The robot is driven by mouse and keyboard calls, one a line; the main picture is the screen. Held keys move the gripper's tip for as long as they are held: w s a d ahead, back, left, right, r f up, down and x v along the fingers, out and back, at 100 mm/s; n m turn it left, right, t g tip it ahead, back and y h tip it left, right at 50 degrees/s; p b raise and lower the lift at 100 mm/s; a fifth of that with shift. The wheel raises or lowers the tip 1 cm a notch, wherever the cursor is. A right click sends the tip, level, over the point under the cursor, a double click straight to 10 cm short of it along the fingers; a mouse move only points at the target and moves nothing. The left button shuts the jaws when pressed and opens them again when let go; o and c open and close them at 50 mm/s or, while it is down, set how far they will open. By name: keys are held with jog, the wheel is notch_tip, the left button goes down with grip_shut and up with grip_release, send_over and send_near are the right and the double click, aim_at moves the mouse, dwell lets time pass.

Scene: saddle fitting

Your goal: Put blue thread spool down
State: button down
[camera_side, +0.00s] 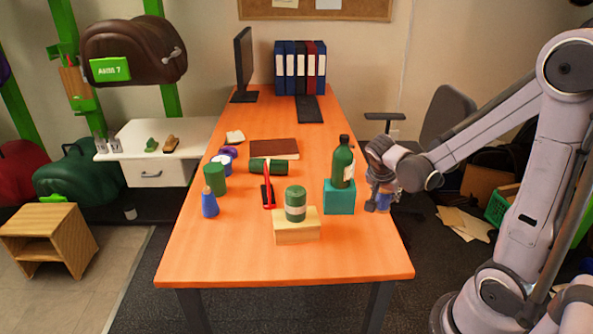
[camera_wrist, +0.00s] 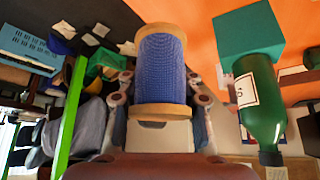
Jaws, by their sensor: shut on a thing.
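The blue thread spool (camera_wrist: 162,72), wound with blue thread between two wooden end discs, fills the middle of the wrist view. My gripper (camera_wrist: 160,95) is shut on it, with a finger on each side. In the side view my gripper (camera_side: 381,196) hangs at the right edge of the orange table (camera_side: 345,262), just right of the teal block. The spool is mostly hidden there, with only a bit of blue (camera_side: 386,187) showing. I cannot tell whether its underside is over the table or past its edge.
A green bottle (camera_side: 342,164) stands on the teal block (camera_side: 339,199), close to my gripper. A green can (camera_side: 295,204) stands on a wooden block (camera_side: 297,231). The table's front is clear.

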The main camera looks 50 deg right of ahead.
jog(key=s+d+f+m+g, duration=0.2)
jog(key=s+d+m, duration=0.2)
jog(key=s, duration=0.3)
jog(key=w+a+f, duration=0.2)
jog(key=w, duration=0.1)
jog(key=w+a+f, duration=0.1)
jog(key=w+f, duration=0.1)
jog(key=w, duration=0.1)
jog(key=w+a+f, duration=0.2)
jog(key=w+f, duration=0.1)
jog(key=w, duration=0.1)
jog(key=shift+a, duration=0.3)
jog(key=shift+f, duration=1.9)
jog(key=c, duration=0.9)
grip_release()
